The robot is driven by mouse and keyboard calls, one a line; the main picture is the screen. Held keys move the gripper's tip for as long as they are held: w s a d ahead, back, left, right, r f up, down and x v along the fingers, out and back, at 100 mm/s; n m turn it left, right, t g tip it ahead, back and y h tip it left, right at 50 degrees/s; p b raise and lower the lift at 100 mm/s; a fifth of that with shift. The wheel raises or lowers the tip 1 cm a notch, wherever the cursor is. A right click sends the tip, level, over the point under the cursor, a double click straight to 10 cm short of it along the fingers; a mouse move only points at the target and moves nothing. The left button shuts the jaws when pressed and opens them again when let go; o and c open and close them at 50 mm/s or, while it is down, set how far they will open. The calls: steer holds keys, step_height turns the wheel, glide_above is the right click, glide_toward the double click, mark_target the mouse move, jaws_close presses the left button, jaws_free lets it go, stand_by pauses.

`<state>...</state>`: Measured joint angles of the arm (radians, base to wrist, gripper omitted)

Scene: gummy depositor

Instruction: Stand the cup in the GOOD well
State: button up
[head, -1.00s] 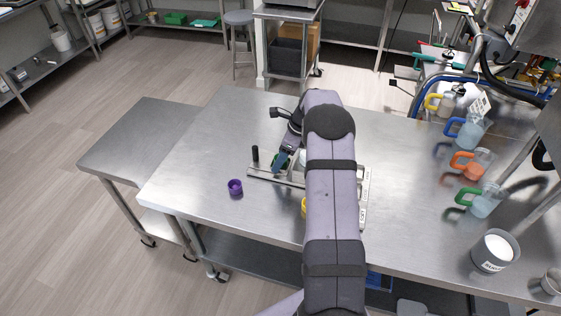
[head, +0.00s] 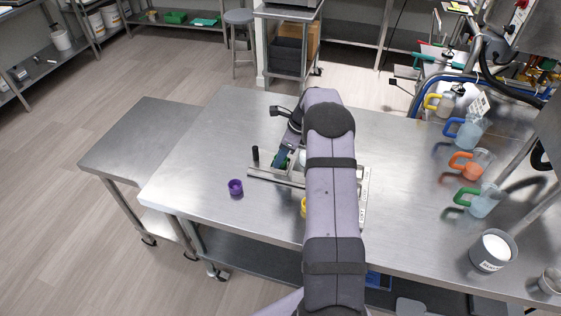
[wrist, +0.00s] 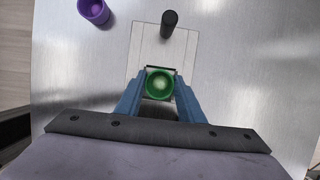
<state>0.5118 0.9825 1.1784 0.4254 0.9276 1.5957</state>
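A green cup (wrist: 160,84) sits upright between the blue fingers of my gripper (wrist: 160,80) in the wrist view, with both fingers against its sides. In the head view my gripper (head: 283,161) is low over the left part of a metal fixture (head: 262,175), beside its black post (head: 255,154). The post also shows in the wrist view (wrist: 169,22), ahead of the cup. My arm hides much of the fixture. I cannot make out a GOOD marking, or whether the cup's base touches the fixture.
A purple cup (head: 235,187) stands on the steel table (head: 200,150) left of the fixture. A yellow item (head: 303,207) is partly behind my arm. Several jugs with coloured handles and a white-filled container (head: 493,251) stand at the right. The table's left side is mostly clear.

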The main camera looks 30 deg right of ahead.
steer(key=shift+r, duration=0.1)
steer(key=shift+c, duration=0.6)
steer(key=shift+r, duration=0.1)
steer(key=shift+r+p, duration=1)
steer(key=shift+r, duration=0.05)
step_height(320, 180, up, 5)
steer(key=p, duration=0.4)
